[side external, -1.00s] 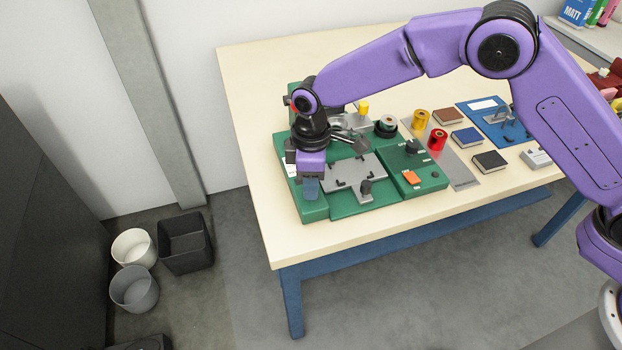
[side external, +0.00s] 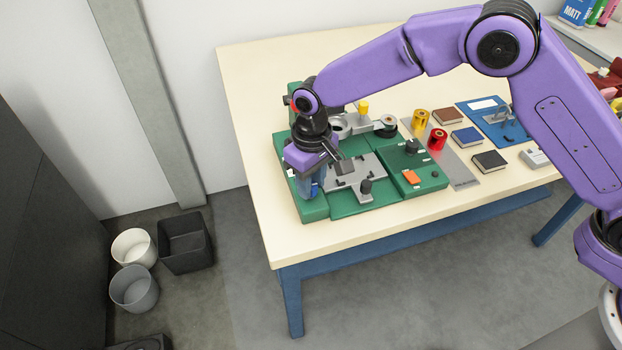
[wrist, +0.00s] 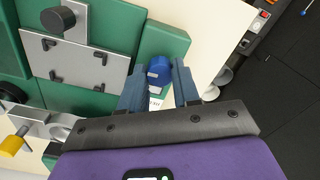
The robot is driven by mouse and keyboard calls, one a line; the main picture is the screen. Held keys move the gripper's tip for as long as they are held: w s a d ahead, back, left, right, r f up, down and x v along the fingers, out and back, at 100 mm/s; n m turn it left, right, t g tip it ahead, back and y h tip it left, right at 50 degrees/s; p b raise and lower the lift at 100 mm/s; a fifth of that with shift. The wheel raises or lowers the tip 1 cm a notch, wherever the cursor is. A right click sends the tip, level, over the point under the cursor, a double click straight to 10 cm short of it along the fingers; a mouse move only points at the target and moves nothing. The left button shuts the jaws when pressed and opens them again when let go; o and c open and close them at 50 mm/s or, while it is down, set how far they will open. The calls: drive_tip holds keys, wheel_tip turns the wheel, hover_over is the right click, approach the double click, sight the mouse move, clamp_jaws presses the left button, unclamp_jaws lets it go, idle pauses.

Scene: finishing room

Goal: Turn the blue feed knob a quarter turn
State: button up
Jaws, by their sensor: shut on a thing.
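The blue feed knob (side external: 315,191) is at the front left corner of the green machine (side external: 346,212). It also shows in the wrist view (wrist: 158,69), between my two finger tips, with a small white label below it. My gripper (side external: 310,189) points down over this corner and is shut on the knob. The fingers hide part of the knob's sides, and I cannot read how far it is turned.
A grey clamp plate (side external: 355,175) with a black knob lies right of my gripper. An orange switch (side external: 411,177) sits on the machine's right panel. Red (side external: 437,140) and yellow (side external: 420,119) rolls stand further right. The table's front edge is close.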

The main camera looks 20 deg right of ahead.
drive_tip(key=shift+r, duration=0.1)
idle(0.4)
drive_tip(key=o, duration=1.1)
drive_tip(key=shift+c, duration=0.2)
wheel_tip(320, 180, up, 17)
drive_tip(key=shift+r, duration=0.2)
drive_tip(key=shift+d, duration=0.1)
drive_tip(key=s+d+f+n, duration=0.1)
drive_tip(key=s+d+n, duration=0.2)
drive_tip(key=s+d, duration=1.1)
drive_tip(key=s+d+f+n, duration=0.2)
drive_tip(key=s+d+n, duration=0.1)
drive_tip(key=s+d, duration=1.2)
drive_tip(key=d, duration=0.4)
drive_tip(key=shift+s+f+n, duration=0.2)
drive_tip(key=shift+f+n, duration=0.05)
drive_tip(key=shift+n, duration=0.15)
